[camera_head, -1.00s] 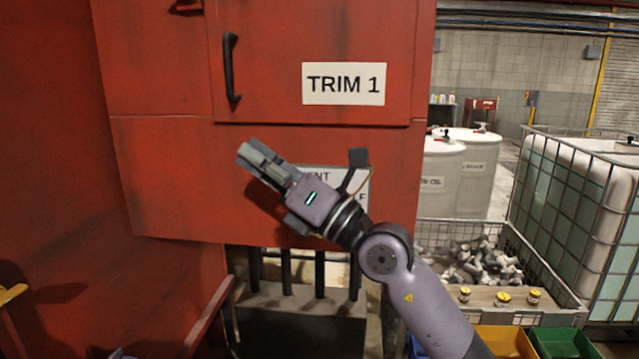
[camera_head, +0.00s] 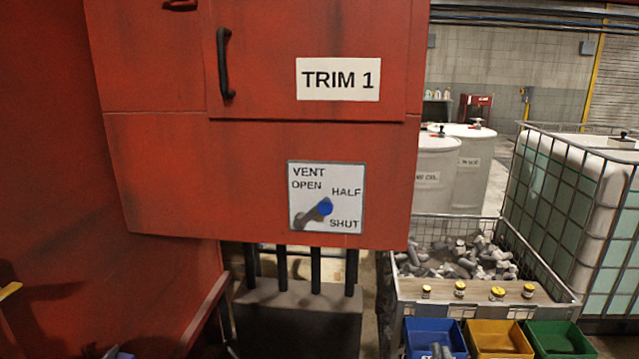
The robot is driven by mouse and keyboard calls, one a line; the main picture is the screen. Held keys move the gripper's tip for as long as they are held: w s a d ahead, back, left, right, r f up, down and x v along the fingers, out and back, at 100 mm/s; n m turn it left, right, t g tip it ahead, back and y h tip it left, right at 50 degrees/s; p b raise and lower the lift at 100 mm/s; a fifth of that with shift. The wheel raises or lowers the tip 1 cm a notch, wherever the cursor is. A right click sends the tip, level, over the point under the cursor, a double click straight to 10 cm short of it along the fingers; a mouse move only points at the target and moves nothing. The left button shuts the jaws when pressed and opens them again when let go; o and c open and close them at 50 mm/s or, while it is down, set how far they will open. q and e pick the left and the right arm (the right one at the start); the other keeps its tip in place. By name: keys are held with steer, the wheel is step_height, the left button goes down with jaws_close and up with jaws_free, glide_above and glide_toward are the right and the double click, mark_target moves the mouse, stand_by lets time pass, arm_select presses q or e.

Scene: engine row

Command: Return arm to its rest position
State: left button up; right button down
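Neither of my grippers shows clearly; the right arm is out of the head view. The vent plate (camera_head: 345,177) is fully visible on the red machine, with the words OPEN, HALF and SHUT. A blue knob (camera_head: 325,207) sits on the plate, with a grey part stretching down and left from it. I cannot tell for sure which word it points to. Nothing touches the plate or knob.
The red TRIM 1 cabinet (camera_head: 260,150) fills the left and middle. A wire-sided bin (camera_head: 455,262) of grey parts stands at right, with small yellow-capped jars on a board. Blue (camera_head: 428,330), yellow (camera_head: 499,334) and green (camera_head: 556,338) bins sit below. A caged tank (camera_head: 585,205) stands far right.

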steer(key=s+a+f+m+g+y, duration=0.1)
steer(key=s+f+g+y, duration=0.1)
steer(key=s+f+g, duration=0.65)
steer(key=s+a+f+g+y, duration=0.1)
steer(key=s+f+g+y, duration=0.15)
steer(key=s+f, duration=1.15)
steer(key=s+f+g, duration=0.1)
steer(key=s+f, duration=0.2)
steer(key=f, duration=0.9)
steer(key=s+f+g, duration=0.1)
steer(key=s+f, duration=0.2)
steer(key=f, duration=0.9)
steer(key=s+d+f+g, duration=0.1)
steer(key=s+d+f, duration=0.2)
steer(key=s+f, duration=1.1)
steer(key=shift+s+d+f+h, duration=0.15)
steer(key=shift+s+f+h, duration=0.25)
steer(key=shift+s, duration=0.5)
